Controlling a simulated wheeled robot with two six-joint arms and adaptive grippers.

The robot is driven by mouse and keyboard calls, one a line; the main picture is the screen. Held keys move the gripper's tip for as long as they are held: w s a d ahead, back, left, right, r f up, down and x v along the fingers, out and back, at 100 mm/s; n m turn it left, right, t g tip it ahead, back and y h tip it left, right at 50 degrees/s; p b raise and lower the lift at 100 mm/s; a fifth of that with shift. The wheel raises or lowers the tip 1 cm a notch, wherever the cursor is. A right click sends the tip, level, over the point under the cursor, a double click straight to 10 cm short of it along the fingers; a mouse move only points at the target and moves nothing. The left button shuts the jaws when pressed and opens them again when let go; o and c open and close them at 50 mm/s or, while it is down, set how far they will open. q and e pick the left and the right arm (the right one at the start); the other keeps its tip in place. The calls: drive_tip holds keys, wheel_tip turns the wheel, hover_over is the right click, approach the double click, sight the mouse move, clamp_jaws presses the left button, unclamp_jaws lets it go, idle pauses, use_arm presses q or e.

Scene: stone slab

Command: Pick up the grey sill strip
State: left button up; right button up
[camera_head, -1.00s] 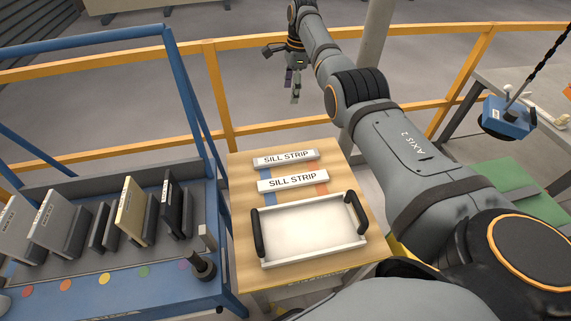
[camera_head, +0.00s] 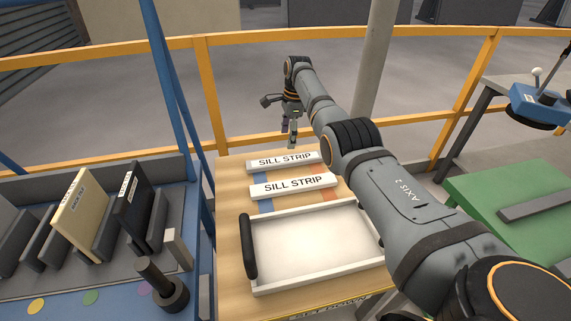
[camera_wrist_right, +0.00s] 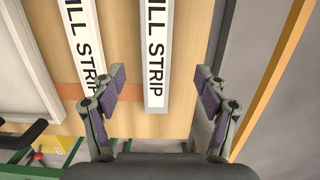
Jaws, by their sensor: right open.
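Two strips labelled "SILL STRIP" lie side by side on a wooden table. The far one, with grey edges, is the grey sill strip (camera_head: 284,161); it also shows in the right wrist view (camera_wrist_right: 156,50). The nearer, whiter sill strip (camera_head: 293,186) is at the left of the wrist view (camera_wrist_right: 85,45). My right gripper (camera_head: 292,138) is open and empty above the table's far side. In the wrist view the right gripper (camera_wrist_right: 159,84) has its fingers apart, one on each side of the grey strip. I cannot tell the height between them. My left gripper is not in view.
A white tray (camera_head: 254,291) with black handles stands in front of the strips. A blue rack (camera_head: 60,298) with upright slabs is at the left. A yellow rail (camera_head: 235,140) runs behind the table. A green surface (camera_head: 480,200) is at the right.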

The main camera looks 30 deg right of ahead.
sight(286, 159)
drive_tip(key=f, duration=0.3)
drive_tip(key=shift+w+a+f, duration=0.15)
drive_tip(key=shift+a+f, duration=0.05)
drive_tip(key=shift+f, duration=0.05)
drive_tip(key=shift+s+f, duration=0.2)
drive_tip(key=shift+f, duration=0.15)
drive_tip(key=f, duration=0.4)
drive_tip(key=shift+a+f, duration=0.25)
drive_tip(key=shift+a, duration=0.05)
drive_tip(key=shift+s+r, duration=0.1)
drive_tip(key=shift+c, duration=0.5)
clamp_jaws()
